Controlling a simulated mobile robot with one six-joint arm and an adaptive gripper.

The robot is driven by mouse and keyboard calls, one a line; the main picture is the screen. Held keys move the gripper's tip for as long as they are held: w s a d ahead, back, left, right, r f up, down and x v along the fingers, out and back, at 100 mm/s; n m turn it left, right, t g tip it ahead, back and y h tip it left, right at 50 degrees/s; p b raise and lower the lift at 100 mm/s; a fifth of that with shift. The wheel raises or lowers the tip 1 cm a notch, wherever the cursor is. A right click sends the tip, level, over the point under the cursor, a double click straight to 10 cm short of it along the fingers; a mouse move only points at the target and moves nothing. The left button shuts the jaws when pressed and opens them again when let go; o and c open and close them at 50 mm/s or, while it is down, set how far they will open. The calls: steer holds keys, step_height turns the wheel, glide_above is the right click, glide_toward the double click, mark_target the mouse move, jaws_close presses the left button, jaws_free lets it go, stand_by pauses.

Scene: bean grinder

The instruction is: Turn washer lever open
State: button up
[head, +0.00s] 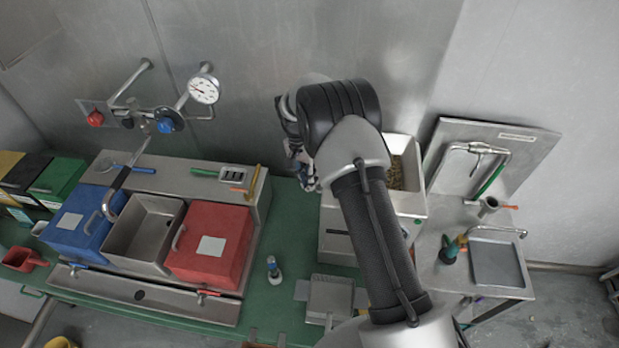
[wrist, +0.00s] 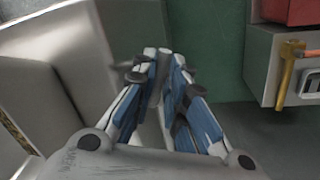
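My gripper (head: 303,168) hangs at the left side of the grinder in the head view, partly hidden by my wrist. I cannot tell which lever is the washer's. A yellow lever with an orange end (head: 254,182) is on the metal panel behind the red box, left of my gripper; it also shows in the wrist view (wrist: 286,78). A green lever (head: 207,172) is on the same panel. An orange lever (head: 507,206) is beside a metal cup at the right sink unit. My gripper touches none of them.
Blue (head: 80,222) and red (head: 212,240) boxes flank a metal basin (head: 146,232) on the green counter (head: 262,317). The grinder's hopper box (head: 410,165) is behind my arm. Wall pipes with a gauge (head: 204,90) rise above the basin.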

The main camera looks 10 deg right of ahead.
jaws_close()
steer(key=shift+s+d+f+n+b, duration=0.15)
steer(key=shift+n+b, duration=0.45)
steer(key=shift+b, duration=0.3)
steer(key=shift+s+d+n+b, duration=0.2)
steer(key=shift+n+b, duration=0.25)
steer(key=shift+n, duration=0.25)
steer(key=shift+r, duration=0.2)
steer(key=shift+o, duration=1.3)
jaws_free()
